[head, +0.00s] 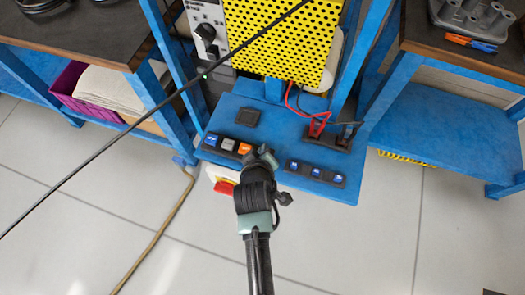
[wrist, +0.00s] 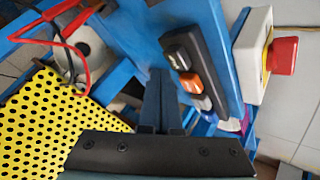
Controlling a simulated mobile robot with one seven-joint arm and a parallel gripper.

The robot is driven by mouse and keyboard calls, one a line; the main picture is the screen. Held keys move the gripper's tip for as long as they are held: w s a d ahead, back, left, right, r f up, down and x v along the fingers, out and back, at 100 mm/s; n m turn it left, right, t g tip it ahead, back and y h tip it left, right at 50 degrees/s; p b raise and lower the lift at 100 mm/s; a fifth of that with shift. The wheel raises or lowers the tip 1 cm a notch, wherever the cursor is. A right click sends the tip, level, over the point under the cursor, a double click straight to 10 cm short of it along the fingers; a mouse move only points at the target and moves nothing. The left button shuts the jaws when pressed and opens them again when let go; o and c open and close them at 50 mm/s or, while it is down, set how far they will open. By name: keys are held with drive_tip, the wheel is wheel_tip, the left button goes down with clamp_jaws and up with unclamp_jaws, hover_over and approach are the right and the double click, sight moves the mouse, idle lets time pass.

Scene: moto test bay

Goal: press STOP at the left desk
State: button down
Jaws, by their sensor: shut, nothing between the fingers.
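A blue control desk (head: 268,119) stands in the middle of the head view. On its left is a dark button strip with a blue button (head: 211,140), a pale grey button (head: 228,144) and an orange button (head: 245,148). I cannot read which is STOP. A red mushroom button (head: 224,187) on a white box (wrist: 252,52) sits at the desk's front edge. My gripper (head: 265,152) is shut and empty, just right of the orange button. I cannot tell whether it touches the desk.
A second strip with several blue buttons (head: 316,173) lies to the right. Red and black leads (head: 318,125) plug in behind it. A yellow perforated panel (head: 285,35) rises at the back. Dark-topped benches flank both sides. The floor (head: 130,220) in front is mostly clear, with a hose.

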drive_tip(key=shift+f, duration=0.2)
drive_tip(key=shift+f, duration=0.25)
drive_tip(key=shift+f+b, duration=0.5)
idle(0.6)
drive_tip(key=shift+r, duration=0.1)
drive_tip(key=shift+r+p, duration=0.85)
drive_tip(key=shift+p, duration=0.15)
drive_tip(key=shift+r, duration=0.1)
wheel_tip(320, 180, up, 5)
drive_tip(key=p, duration=0.5)
